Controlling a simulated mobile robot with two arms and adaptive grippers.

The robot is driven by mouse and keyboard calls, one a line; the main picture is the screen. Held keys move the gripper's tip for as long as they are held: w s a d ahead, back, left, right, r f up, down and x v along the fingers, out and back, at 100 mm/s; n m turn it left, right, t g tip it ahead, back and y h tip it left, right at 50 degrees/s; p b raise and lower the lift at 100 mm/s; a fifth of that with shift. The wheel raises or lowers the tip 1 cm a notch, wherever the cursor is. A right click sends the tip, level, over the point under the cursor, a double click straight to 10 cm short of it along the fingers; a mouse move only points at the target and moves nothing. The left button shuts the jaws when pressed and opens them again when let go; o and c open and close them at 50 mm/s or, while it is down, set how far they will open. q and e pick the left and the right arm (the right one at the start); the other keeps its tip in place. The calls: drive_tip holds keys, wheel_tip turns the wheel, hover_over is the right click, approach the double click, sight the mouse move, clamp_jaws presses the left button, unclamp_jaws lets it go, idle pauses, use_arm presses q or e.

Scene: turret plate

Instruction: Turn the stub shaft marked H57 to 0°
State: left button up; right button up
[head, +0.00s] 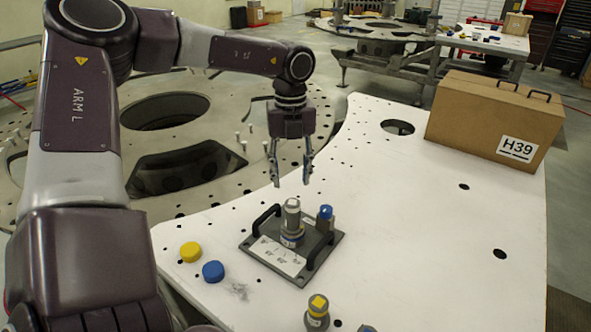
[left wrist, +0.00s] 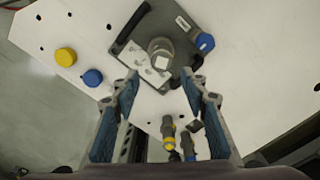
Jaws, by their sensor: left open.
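A dark grey plate (head: 258,248) with two black handles sits on the white table. A grey stub shaft (head: 291,215) with a pale square top stands upright on it, with a blue and white band at its base. It also shows in the left wrist view (left wrist: 162,55). I cannot read a H57 mark on it. A shorter blue-topped fitting (head: 325,217) stands beside it on the plate. My left gripper (head: 290,180) is open and empty, pointing down above and behind the plate, apart from the shaft. My right gripper is not in view.
A yellow cap (head: 190,252) and a blue cap (head: 213,271) lie left of the plate. A yellow-topped fitting (head: 317,312) stands at the front. A brown case marked H39 (head: 495,115) stands at the back right. The white table (head: 430,230) is clear right of the plate.

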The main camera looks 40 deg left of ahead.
sight(293, 202)
use_arm(q)
drive_tip(key=shift+w+f, duration=0.1)
drive_tip(key=shift+f, duration=0.7)
wheel_tip(293, 202, down, 3)
drive_tip(key=shift+w+r+b, duration=0.1)
drive_tip(key=shift+r+b, duration=0.1)
drive_tip(key=shift+b, duration=0.45)
wheel_tip(293, 202, down, 4)
drive_tip(key=b, duration=0.5)
drive_tip(key=shift+f, duration=0.15)
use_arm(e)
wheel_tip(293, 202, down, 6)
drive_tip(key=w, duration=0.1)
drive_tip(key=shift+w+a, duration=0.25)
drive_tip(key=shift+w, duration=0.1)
use_arm(q)
drive_tip(key=shift+c, duration=0.5)
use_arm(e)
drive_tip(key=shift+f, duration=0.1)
use_arm(q)
drive_tip(key=c, duration=0.8)
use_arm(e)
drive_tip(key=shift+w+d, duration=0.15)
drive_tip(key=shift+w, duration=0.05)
